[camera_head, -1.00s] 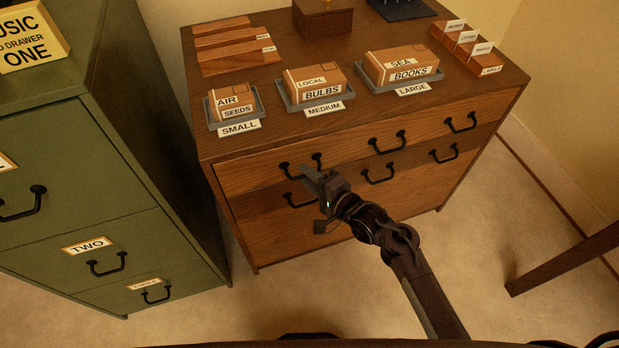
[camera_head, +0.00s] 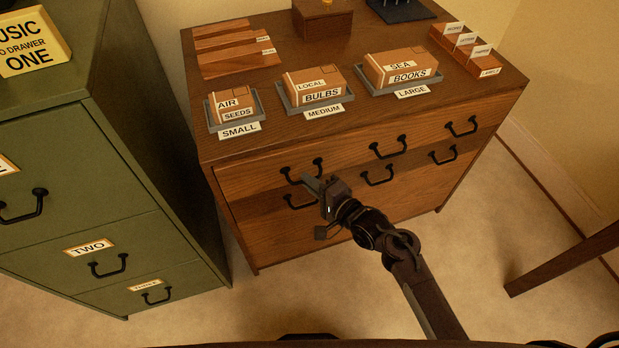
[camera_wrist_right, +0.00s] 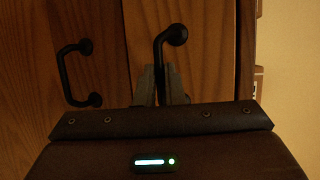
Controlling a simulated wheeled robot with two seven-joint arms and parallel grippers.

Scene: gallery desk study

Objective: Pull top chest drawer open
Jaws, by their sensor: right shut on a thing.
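The wooden chest (camera_head: 272,238) stands in the middle of the head view. Its top drawer (camera_head: 345,165) stands slightly out, with a dark shadow band on the front below it. The top drawer has three black handles: left (camera_head: 304,167), middle (camera_head: 388,148) and right (camera_head: 462,127). My right gripper (camera_head: 314,184) is at the left one. In the right wrist view, its fingers (camera_wrist_right: 161,88) are shut on that black handle (camera_wrist_right: 160,52), partly hiding it. A lower-drawer handle (camera_wrist_right: 68,75) is free beside it. My left gripper is not in view.
A green cabinet (camera_head: 155,190) stands close at the left. Small, medium and large trays (camera_head: 258,102) with boxes sit on the chest top, beside wooden blocks (camera_head: 240,62) and a label holder (camera_head: 466,52). A dark wooden leg (camera_head: 560,262) is at right. Floor in front is clear.

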